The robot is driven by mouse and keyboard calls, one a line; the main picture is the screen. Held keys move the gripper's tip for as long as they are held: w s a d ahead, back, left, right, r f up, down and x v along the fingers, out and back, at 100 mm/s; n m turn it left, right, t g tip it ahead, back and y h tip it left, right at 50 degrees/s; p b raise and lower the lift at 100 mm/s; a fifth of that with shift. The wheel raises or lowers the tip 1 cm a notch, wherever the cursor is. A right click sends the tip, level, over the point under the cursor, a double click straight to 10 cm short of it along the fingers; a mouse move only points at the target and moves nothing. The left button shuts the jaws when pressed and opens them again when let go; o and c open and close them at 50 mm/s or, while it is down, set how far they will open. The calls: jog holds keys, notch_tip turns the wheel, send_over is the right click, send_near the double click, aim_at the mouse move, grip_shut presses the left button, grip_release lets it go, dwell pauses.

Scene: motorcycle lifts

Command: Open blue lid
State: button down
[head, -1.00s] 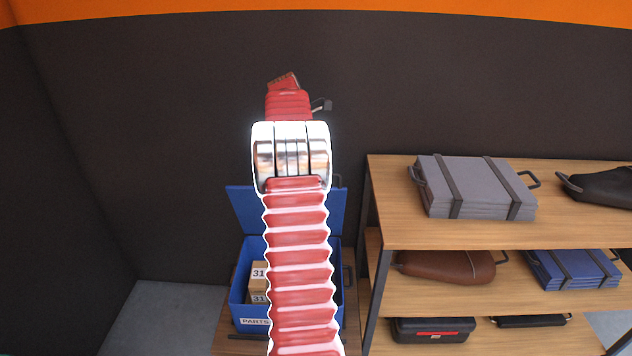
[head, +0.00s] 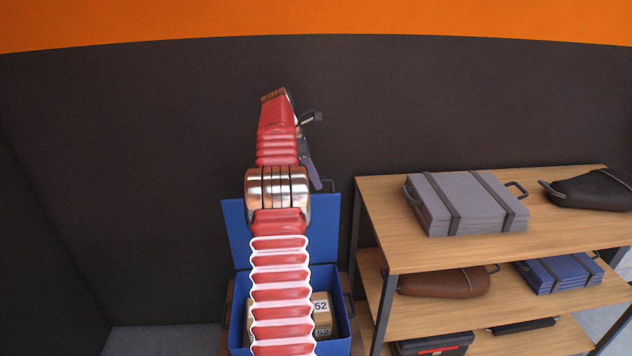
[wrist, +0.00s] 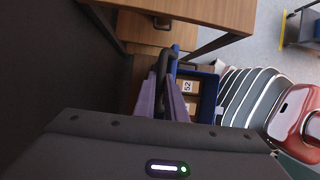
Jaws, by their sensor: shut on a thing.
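The blue lid (head: 236,232) stands raised, roughly upright, at the back of the blue box (head: 343,300). A dark handle (head: 331,185) sits at the lid's top edge. My gripper (head: 311,170) is beside that handle, partly hidden by my arm. In the wrist view my gripper (wrist: 163,92) has its purple-grey fingers shut on the dark handle (wrist: 163,66), with the lid seen nearly edge-on (wrist: 175,62). The box is open, and numbered cartons (head: 322,312) show inside. My arm covers the middle of the lid and box.
A wooden shelf unit (head: 400,258) stands close on the right, holding a grey strapped case (head: 465,203), a black bag (head: 590,190), a brown bag (head: 440,282) and a blue case (head: 560,272). A dark wall (head: 130,150) is behind; floor shows at lower left.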

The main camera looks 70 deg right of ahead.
jog(key=shift+w+a+f, duration=0.15)
jog(key=shift+w+f, duration=0.15)
jog(key=shift+f, duration=0.05)
jog(key=c, duration=2)
grip_release()
jog(key=shift+o, duration=0.9)
jog(key=shift+s+r, duration=0.2)
jog(key=shift+s, duration=0.05)
jog(key=shift+r, duration=0.1)
